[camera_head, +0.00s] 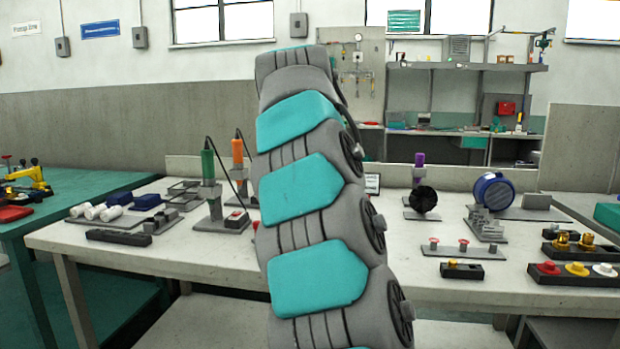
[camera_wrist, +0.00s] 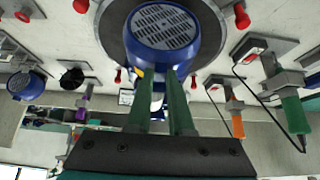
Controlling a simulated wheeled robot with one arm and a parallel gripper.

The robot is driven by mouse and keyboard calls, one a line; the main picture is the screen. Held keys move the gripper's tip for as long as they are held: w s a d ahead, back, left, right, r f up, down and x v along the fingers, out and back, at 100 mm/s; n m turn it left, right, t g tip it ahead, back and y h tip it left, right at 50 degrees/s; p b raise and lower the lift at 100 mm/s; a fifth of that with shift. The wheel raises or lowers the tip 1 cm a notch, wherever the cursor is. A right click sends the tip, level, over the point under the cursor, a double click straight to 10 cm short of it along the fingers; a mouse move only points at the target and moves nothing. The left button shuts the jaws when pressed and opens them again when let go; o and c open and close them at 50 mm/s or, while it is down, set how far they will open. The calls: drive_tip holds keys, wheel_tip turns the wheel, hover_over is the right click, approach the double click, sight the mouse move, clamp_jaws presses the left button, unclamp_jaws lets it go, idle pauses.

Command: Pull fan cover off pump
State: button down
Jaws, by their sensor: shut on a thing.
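In the wrist view the blue fan cover (camera_wrist: 165,30), with its round grey slotted grille, is at the top centre, in front of a dark grey round plate. My gripper (camera_wrist: 161,80) has two long green fingers reaching up to the cover's lower edge, and they are shut on it. The exact contact and the pump body behind the cover are hidden. In the head view my arm blocks my gripper and this cover. A second blue round unit (camera_head: 492,190) stands on the right of the bench; it also shows at the left of the wrist view (camera_wrist: 26,84).
A black fan wheel (camera_head: 423,199) and a purple-handled tool (camera_head: 419,160) stand right of my arm. Green-handled (camera_head: 208,165) and orange-handled (camera_head: 238,152) tools stand on its left. Red-knobbed pegs (camera_head: 463,244) and trays of coloured caps (camera_head: 576,269) lie at the front right.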

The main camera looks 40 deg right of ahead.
drive_tip(key=shift+f, duration=0.2)
idle(0.6)
drive_tip(key=c, duration=1.3)
unclamp_jaws()
drive_tip(key=shift+r, duration=0.1)
clamp_jaws()
drive_tip(key=shift+s+a, duration=0.1)
drive_tip(key=shift+a, duration=0.05)
drive_tip(key=shift+s+a+b, duration=0.6)
drive_tip(key=shift+s+a, duration=0.3)
drive_tip(key=shift+a, duration=0.2)
drive_tip(key=shift+s+a+b, duration=0.6)
drive_tip(key=shift+s+a, duration=0.3)
drive_tip(key=shift+a, duration=0.15)
drive_tip(key=shift+r, duration=0.15)
wheel_tip(320, 180, up, 7)
drive_tip(key=p, duration=0.2)
drive_tip(key=shift+p, duration=0.35)
